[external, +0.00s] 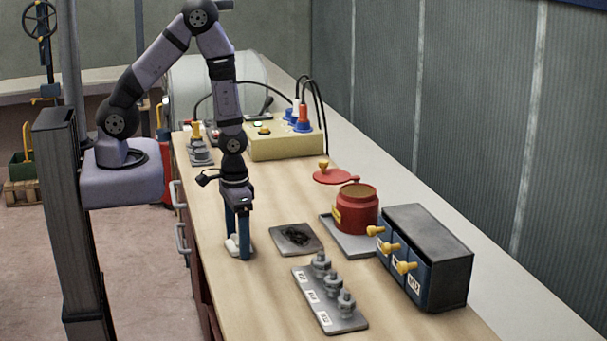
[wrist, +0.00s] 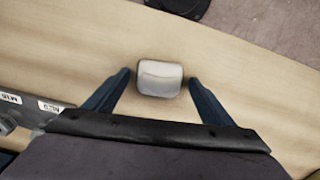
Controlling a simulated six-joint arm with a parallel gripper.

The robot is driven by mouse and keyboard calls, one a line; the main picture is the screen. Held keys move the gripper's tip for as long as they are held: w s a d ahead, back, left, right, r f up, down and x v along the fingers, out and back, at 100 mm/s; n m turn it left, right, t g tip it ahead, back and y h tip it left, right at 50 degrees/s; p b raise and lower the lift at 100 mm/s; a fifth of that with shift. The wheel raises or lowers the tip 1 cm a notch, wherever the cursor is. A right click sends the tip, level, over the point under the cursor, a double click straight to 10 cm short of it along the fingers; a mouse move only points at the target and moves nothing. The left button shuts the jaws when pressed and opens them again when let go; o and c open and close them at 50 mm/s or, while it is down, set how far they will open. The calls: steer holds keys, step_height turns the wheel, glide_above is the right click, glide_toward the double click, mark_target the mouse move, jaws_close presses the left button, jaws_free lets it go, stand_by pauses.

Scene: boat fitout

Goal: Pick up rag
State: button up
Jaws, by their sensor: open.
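The rag is a small white folded pad (wrist: 160,79) lying on the wooden bench top. In the external view the white rag (external: 233,245) shows low between and behind my fingers, near the bench's left edge. My gripper (external: 240,250) points straight down over it with its blue fingers close to the bench surface. In the wrist view my gripper (wrist: 158,79) is open, with one finger on each side of the rag and a gap visible on both sides. The external view hides part of the rag behind a finger.
A grey tray with a dark tangle (external: 297,238) lies right of my gripper. A grey plate with several bolts (external: 330,298) is in front. A red pot (external: 357,208), a drawer box (external: 440,255) and a yellow socket box (external: 285,140) stand farther right and back.

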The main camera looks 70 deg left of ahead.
steer(key=c, duration=1)
steer(key=shift+r, duration=0.1)
steer(key=shift+r+b, duration=0.55)
steer(key=shift+r, duration=4.35)
